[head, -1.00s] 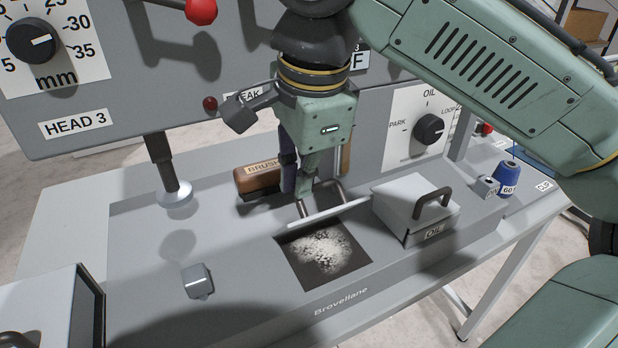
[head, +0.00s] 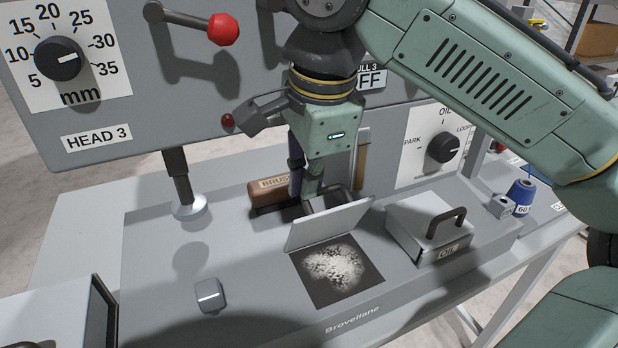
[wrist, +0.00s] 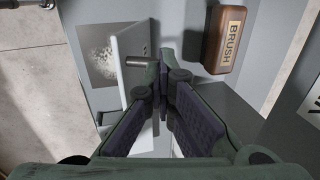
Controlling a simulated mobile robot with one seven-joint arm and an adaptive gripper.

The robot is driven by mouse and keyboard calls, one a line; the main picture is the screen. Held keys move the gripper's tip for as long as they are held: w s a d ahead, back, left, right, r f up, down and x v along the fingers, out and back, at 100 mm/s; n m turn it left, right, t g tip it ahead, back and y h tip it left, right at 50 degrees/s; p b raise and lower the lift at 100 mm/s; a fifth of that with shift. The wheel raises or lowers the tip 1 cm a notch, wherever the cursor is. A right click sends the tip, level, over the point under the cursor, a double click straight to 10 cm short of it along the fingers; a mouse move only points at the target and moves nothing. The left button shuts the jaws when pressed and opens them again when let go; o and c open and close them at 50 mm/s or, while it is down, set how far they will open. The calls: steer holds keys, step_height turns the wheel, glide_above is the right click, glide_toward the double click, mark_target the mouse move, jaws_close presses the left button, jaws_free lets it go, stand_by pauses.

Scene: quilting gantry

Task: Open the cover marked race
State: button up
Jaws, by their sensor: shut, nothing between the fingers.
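The raised cover (head: 332,223) is a thin pale plate standing tilted at the far edge of a square opening (head: 362,287) filled with whitish fluff. Its inner face shows in the head view, and no race marking can be read on it. Its bar handle is on the far side, partly hidden in the head view; the handle (wrist: 138,62) shows in the wrist view on the cover (wrist: 122,85). My gripper (head: 309,196) is shut and empty behind the cover, close to the handle. In the wrist view its fingertips (wrist: 164,66) are beside the handle; contact is unclear.
A box marked OIL (head: 415,228) with a dark handle stands right of the opening. A presser foot (head: 189,207) hangs at left, and a small grey block (head: 210,296) sits front left. The deck before the opening is clear.

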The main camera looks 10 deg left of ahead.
steer(key=o, duration=0.4)
steer(key=shift+s+f, duration=0.2)
steer(key=shift+f, duration=0.65)
steer(key=shift+o, duration=1.1)
steer(key=shift+w+a+f, duration=0.15)
steer(key=shift+w, duration=0.2)
steer(key=shift+r, duration=0.35)
steer(key=v, duration=1.1)
steer(key=shift+r, duration=0.45)
steer(key=shift+w, duration=0.1)
steer(key=shift+c, duration=0.3)
